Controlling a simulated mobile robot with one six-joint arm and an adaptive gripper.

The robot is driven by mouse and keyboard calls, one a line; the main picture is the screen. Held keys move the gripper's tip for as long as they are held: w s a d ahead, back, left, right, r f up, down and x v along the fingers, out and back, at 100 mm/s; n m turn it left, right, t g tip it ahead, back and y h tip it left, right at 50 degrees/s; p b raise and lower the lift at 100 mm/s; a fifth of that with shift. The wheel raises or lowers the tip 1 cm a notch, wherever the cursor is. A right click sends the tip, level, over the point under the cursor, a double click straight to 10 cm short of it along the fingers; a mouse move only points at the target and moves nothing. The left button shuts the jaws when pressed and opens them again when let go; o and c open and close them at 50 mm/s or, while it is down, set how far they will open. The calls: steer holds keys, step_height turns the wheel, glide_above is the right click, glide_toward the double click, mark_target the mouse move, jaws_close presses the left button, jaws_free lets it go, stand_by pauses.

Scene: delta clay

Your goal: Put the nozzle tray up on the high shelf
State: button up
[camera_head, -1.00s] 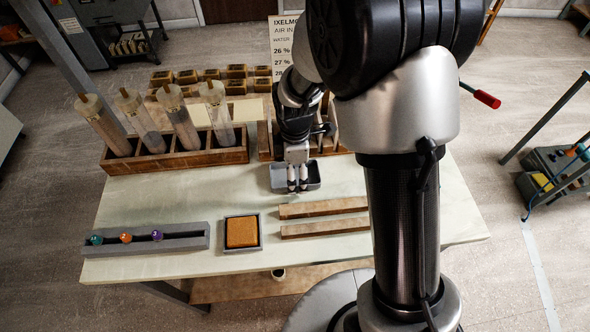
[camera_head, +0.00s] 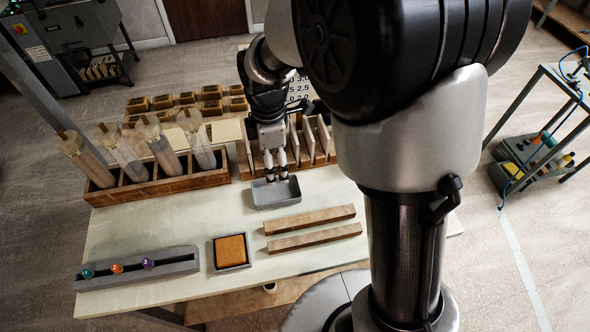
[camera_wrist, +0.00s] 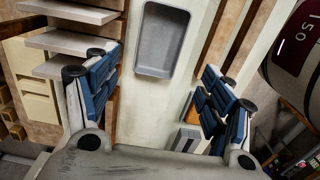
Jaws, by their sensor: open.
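A small grey rectangular tray (camera_head: 276,193), which may be the nozzle tray, sits on the pale table. It looks empty in the wrist view (camera_wrist: 162,42). My gripper (camera_head: 277,177) points down over the tray's far edge in the head view, apart from it as far as I can tell. In the wrist view the blue-padded fingers of my gripper (camera_wrist: 160,92) are spread wide with nothing between them; the tray lies beyond them. A long grey holder (camera_head: 186,262) with three coloured knobs stands at the table's front left. I cannot identify the high shelf.
A wooden rack (camera_head: 190,181) of tilted clear tubes stands behind left. A slotted wooden rack (camera_head: 322,150) with upright boards stands right behind my gripper. Two wooden bars (camera_head: 311,219) and an orange block (camera_head: 231,250) lie in front. A metal cart (camera_head: 541,160) stands at right.

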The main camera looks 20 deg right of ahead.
steer(key=s+d+r+m+t, duration=0.2)
steer(key=s+d+r+m, duration=0.1)
steer(key=s+r+m, duration=0.4)
steer(key=s+d+r+m+t, duration=0.2)
steer(key=s+d+r+m, duration=0.2)
steer(key=s+r+m, duration=0.4)
steer(key=s+m, duration=0.1)
steer(key=s, duration=0.3)
steer(key=shift+s+d+m+t, duration=0.1)
steer(key=shift+s+m+t, duration=0.25)
steer(key=shift+m, duration=0.25)
steer(key=shift+c, duration=0.2)
steer(key=shift+s+m, duration=0.15)
steer(key=shift+m, duration=0.15)
steer(key=shift+c, duration=0.2)
steer(key=m+g, duration=0.5)
steer(key=m, duration=1.3)
glide_above(277, 194)
step_height(277, 194, down, 10)
step_height(277, 194, down, 12)
steer(key=b, duration=0.3)
steer(key=shift+r, duration=0.15)
steer(key=shift+f+b, duration=1.45)
steer(key=shift+f, duration=1.45)
